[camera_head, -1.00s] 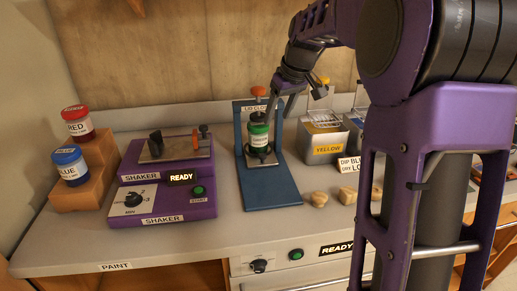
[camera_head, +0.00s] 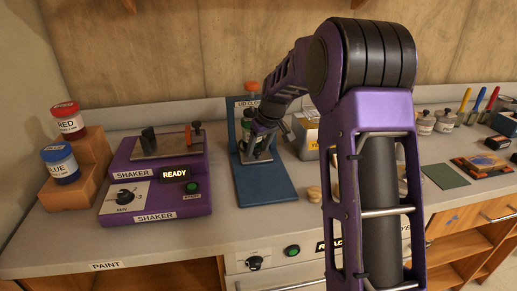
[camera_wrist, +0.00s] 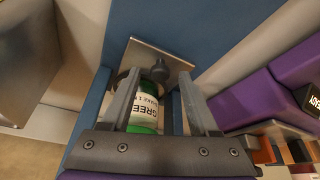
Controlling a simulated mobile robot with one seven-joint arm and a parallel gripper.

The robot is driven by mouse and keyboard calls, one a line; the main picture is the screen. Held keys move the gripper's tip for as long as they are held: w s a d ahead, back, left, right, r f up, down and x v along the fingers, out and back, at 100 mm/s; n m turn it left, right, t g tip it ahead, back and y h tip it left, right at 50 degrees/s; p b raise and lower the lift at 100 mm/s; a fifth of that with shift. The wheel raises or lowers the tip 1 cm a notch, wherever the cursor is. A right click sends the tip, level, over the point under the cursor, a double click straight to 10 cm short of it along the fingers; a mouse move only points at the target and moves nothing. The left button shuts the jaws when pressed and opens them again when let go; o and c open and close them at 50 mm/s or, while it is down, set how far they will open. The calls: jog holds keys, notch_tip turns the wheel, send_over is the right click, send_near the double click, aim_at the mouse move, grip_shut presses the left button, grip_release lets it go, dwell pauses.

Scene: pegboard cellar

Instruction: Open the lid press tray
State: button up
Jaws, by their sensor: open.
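The blue lid press (camera_head: 268,187) stands on the counter, with an upright back, an orange knob on top and a sign reading "LID CLOSED". Its metal tray (camera_head: 262,157) sits low on the press; in the wrist view the tray plate (camera_wrist: 140,55) carries a dark knob (camera_wrist: 160,70). A green paint jar (camera_head: 246,122) stands on the tray, partly hidden by my arm; its label shows in the wrist view (camera_wrist: 146,108). My gripper (camera_wrist: 160,80) is open, its fingertips on either side of the knob. Whether they touch it I cannot tell.
A purple shaker (camera_head: 155,195) reading "READY" stands left of the press. Red (camera_head: 68,122) and blue (camera_head: 60,165) jars sit on wooden steps at far left. My arm hides much of the counter right of the press, including part of a tin (camera_head: 308,135).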

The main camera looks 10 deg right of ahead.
jog(key=shift+f, duration=0.1)
grip_shut()
dwell(0.3)
dwell(1.1)
